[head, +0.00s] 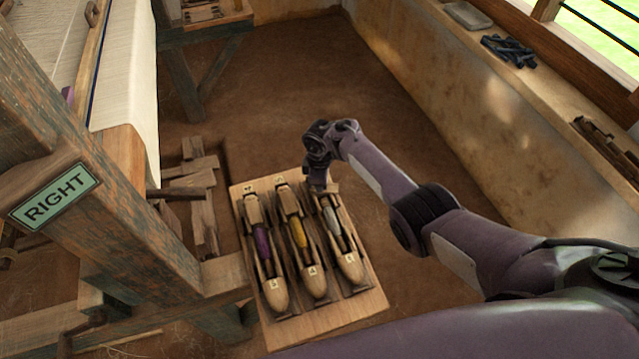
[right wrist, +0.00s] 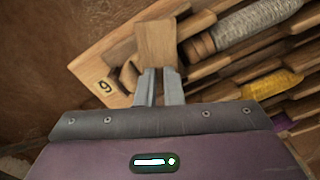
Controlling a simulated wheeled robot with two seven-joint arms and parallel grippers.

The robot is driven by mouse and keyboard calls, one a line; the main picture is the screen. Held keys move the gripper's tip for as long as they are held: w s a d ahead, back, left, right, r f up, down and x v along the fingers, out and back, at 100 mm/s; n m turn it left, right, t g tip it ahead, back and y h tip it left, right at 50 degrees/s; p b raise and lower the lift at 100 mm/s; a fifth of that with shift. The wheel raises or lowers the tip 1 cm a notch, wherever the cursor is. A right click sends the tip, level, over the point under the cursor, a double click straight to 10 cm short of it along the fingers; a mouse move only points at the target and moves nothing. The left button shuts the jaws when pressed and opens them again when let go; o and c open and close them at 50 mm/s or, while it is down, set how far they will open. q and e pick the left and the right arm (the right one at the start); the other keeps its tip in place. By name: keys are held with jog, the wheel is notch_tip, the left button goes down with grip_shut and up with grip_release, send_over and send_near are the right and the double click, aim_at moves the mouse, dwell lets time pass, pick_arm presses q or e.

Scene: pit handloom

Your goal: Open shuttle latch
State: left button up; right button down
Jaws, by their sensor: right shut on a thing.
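Three wooden shuttles lie side by side on a wooden board (head: 338,324) in the head view. One has a purple bobbin (head: 262,243), the middle one a yellow bobbin (head: 299,233), the right one a pale grey bobbin (head: 333,222). My right gripper (head: 322,187) is over the far end of the grey-bobbin shuttle. In the right wrist view my right gripper (right wrist: 160,88) is shut on a wooden latch block (right wrist: 156,45) at that shuttle's end, beside the grey bobbin (right wrist: 245,27). The exact contact is partly hidden. My left gripper is out of view.
The loom post with a green RIGHT sign (head: 55,197) stands at the left. White cloth (head: 128,75) hangs on the loom behind it. A wall ledge (head: 520,75) with dark blue pieces (head: 508,50) runs along the right. Brown floor (head: 290,90) beyond the board is clear.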

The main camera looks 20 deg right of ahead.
jog(key=n+b, duration=0.1)
jog(key=n, duration=0.3)
jog(key=shift+n, duration=0.4)
dwell(0.4)
jog(key=c, duration=1.6)
grip_release()
jog(key=shift+o, duration=0.2)
